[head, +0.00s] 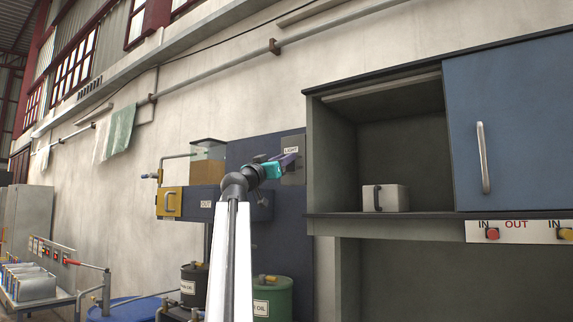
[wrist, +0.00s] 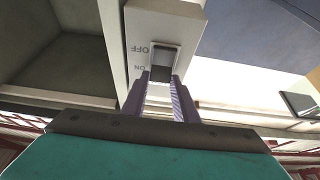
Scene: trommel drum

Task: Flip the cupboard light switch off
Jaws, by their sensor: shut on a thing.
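The light switch is a grey box (head: 293,146) labelled LIGHT, on the dark panel left of the open cupboard in the head view. In the wrist view its pale plate (wrist: 190,22) bears the words OFF and ON, upside down, beside a dark rocker (wrist: 162,58). My gripper (head: 289,159) reaches the box's lower part. In the wrist view the two purple fingers of my gripper (wrist: 160,80) are at the ON end of the rocker, shut on the switch. The fingertips partly hide that end, so the rocker's tilt is hard to tell.
The cupboard (head: 310,160) right of the switch has an open compartment holding a grey box with a handle (head: 392,198). A blue door (head: 510,120) covers its right side. A yellow drawer front (head: 169,202) is left of my arm. Drums (head: 272,297) stand below.

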